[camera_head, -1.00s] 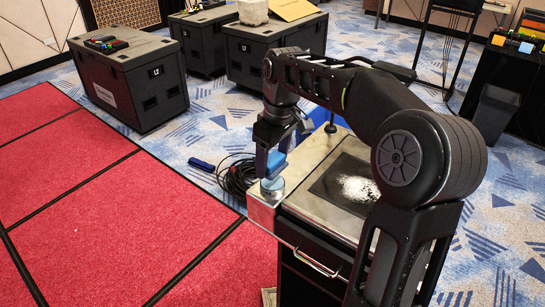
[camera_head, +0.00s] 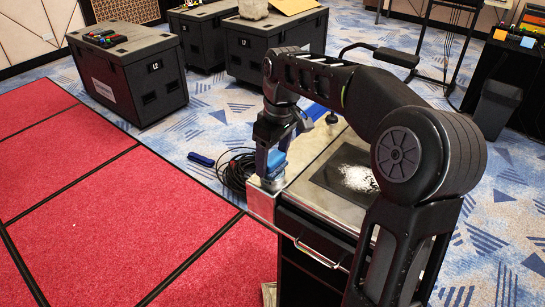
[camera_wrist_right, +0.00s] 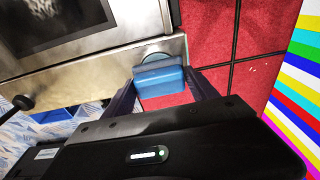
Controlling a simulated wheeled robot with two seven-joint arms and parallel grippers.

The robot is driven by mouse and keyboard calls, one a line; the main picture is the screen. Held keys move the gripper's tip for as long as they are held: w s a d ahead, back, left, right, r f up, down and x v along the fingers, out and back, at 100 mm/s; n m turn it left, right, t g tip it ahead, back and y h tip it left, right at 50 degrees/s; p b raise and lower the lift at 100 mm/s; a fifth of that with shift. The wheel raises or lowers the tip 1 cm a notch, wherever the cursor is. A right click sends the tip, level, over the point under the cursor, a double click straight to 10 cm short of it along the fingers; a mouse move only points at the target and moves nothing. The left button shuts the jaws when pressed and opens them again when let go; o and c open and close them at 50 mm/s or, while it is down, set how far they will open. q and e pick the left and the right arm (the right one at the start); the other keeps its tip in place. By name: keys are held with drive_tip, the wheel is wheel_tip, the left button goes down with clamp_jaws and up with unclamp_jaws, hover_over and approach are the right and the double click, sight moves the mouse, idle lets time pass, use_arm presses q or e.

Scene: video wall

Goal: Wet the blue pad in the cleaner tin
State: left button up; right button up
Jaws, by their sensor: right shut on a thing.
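My right gripper (camera_head: 270,166) is shut on the blue pad (camera_head: 278,158) over the near left corner of the metal-topped cabinet. The round metal cleaner tin (camera_head: 272,184) is directly below the pad, at that corner. In the right wrist view the pad (camera_wrist_right: 158,82) sits between the two fingers, and the tin's rim (camera_wrist_right: 157,57) shows just past it. The pad's lower edge is at or very near the tin's opening; I cannot tell if it touches the liquid. My left gripper is not in view.
The cabinet top (camera_head: 318,147) carries a dark panel with white powder (camera_head: 358,178). A drawer handle (camera_head: 318,253) is on its front. A cable coil (camera_head: 236,172) and a blue object (camera_head: 201,159) lie on the floor. A black case (camera_head: 128,78) stands at left.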

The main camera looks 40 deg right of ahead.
sight(270, 156)
drive_tip(key=shift+f+b, duration=0.35)
drive_tip(key=shift+f, duration=0.15)
idle(0.5)
drive_tip(key=shift+f, duration=0.1)
idle(1.1)
wheel_tip(270, 156, up, 7)
drive_tip(key=p, duration=0.6)
idle(1.0)
